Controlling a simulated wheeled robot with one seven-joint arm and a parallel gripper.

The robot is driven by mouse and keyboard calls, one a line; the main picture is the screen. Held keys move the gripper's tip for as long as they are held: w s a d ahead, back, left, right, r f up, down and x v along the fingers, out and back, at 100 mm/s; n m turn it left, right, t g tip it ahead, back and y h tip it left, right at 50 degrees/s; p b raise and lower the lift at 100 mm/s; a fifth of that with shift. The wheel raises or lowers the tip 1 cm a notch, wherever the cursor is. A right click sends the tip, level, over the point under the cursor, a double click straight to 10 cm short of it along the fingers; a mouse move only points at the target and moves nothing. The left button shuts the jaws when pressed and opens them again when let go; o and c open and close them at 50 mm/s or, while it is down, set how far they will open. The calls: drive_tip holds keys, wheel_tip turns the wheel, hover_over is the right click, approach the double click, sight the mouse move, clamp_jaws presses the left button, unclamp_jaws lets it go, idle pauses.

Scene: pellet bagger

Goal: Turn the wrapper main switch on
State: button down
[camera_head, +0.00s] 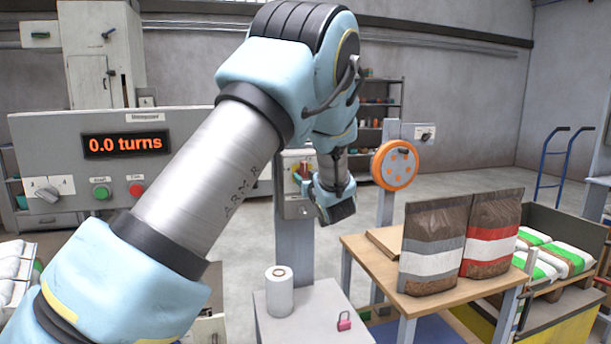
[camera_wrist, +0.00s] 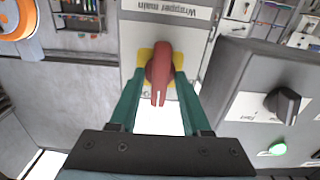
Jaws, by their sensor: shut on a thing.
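The wrapper main switch is a red rotary handle on a yellow plate (camera_wrist: 146,55). In the wrist view the red handle (camera_wrist: 159,62) stands lengthwise between the fingers, a pale mark at its lower end. An upside-down "Wrapper main" label (camera_wrist: 150,6) is beside it. My gripper (camera_wrist: 160,78) is shut on the handle, one green finger against each side. In the head view the switch (camera_head: 303,168) sits on a grey box on a post, partly covered by my gripper (camera_head: 313,180). Position marks around the handle are mostly hidden or unreadable.
An orange wheel (camera_head: 395,165) stands right of the switch post. Below are a white roll (camera_head: 279,290) and pink padlock (camera_head: 344,321). Filled bags (camera_head: 432,235) stand on a wooden table.

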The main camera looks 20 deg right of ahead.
drive_tip(key=shift+f, duration=0.15)
idle(0.3)
drive_tip(key=c, duration=0.7)
unclamp_jaws()
drive_tip(key=s+b, duration=0.1)
drive_tip(key=s, duration=0.2)
drive_tip(key=s+a+b, duration=0.1)
drive_tip(key=s, duration=0.3)
drive_tip(key=s+b, duration=0.1)
drive_tip(key=s, duration=0.2)
drive_tip(key=shift+s+a, duration=0.15)
drive_tip(key=shift+s, duration=0.25)
